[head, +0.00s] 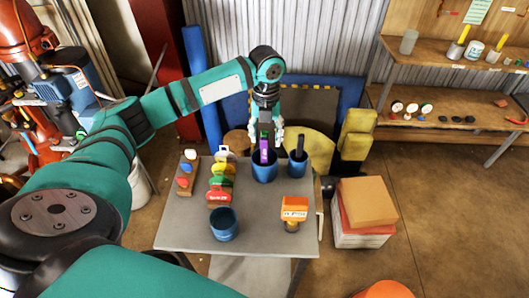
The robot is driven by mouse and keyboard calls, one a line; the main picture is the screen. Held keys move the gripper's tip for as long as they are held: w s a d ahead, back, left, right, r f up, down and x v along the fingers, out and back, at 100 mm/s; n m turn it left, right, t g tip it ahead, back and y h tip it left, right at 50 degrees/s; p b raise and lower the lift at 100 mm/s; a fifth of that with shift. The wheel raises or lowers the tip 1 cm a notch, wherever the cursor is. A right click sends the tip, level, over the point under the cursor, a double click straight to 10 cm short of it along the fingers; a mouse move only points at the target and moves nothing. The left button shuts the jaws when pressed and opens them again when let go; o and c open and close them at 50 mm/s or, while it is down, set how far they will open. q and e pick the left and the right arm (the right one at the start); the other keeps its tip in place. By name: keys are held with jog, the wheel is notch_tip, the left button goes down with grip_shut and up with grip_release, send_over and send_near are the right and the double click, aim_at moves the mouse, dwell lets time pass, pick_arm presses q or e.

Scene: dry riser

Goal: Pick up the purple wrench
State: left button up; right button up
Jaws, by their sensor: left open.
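The purple wrench (264,153) stands upright in a blue cup (264,172) near the back of the grey table (180,232). My left gripper (270,141) points down over this cup, its open fingers around or just behind the wrench's upper part. I cannot tell whether they touch it. A green piece shows at the wrench's top. The wrench's lower end is hidden inside the cup. My right gripper is not in view.
A second blue cup with a dark tool (299,148) stands close on the right. An empty-looking blue cup (224,224), colored items on a rack (220,182), and an orange device (294,208) also occupy the table. Boxes (366,202) stand right of it.

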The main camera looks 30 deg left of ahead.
aim_at(264, 161)
pick_arm(q)
notch_tip(264, 161, down, 3)
jog(key=shift+s+r+p, duration=0.1)
jog(key=shift+s+p, duration=0.05)
jog(key=shift+p, duration=0.35)
notch_tip(264, 161, down, 4)
jog(key=shift+s+a+r+p, duration=0.1)
jog(key=shift+a+r+p, duration=0.05)
jog(key=shift+p, duration=0.35)
jog(key=shift+f, duration=0.25)
grip_shut()
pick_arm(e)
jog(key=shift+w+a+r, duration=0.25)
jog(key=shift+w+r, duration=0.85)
